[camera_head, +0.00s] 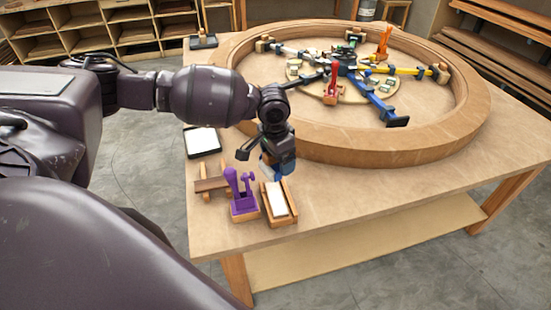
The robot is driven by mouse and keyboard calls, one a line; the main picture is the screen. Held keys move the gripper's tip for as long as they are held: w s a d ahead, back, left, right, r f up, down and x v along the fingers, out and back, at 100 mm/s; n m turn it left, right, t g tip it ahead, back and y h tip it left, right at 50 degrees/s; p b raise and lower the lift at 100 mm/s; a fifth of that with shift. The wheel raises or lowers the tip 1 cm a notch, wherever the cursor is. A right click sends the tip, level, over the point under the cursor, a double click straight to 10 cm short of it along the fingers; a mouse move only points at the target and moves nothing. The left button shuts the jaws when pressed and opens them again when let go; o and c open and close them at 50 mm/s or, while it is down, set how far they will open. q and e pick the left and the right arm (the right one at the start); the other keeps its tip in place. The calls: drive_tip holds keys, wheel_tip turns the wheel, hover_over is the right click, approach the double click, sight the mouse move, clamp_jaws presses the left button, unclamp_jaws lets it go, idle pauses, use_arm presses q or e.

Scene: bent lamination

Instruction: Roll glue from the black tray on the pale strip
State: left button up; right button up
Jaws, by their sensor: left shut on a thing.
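My left gripper (272,160) hangs above the front left part of the table, just behind the wooden holder. It is shut on a small blue thing (266,169), mostly hidden by the gripper, which may be the roller. The pale strip (278,199) lies in a wooden holder (290,213) near the table's front edge. The black tray (213,152) with a white surface inside lies on the table, to the left of my left gripper. My right gripper is not in view.
A purple tool (243,204) on a wooden block and a small wooden stand (211,186) are left of the holder. A large wooden ring (370,148) fills the back, with clamps and a red tool (332,85) inside. The table (400,185) is clear at front right.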

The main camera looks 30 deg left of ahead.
use_arm(q)
drive_tip(key=shift+w+d+m, duration=0.15)
drive_tip(key=shift+w+m, duration=0.05)
drive_tip(key=shift+m, duration=0.9)
drive_tip(key=shift+w+m, duration=0.15)
drive_tip(key=shift+m, duration=0.45)
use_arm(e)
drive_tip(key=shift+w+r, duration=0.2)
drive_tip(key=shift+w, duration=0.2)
use_arm(q)
wheel_tip(320, 180, down, 6)
drive_tip(key=b, duration=0.6)
drive_tip(key=shift+b, duration=0.3)
drive_tip(key=shift+d, duration=0.1)
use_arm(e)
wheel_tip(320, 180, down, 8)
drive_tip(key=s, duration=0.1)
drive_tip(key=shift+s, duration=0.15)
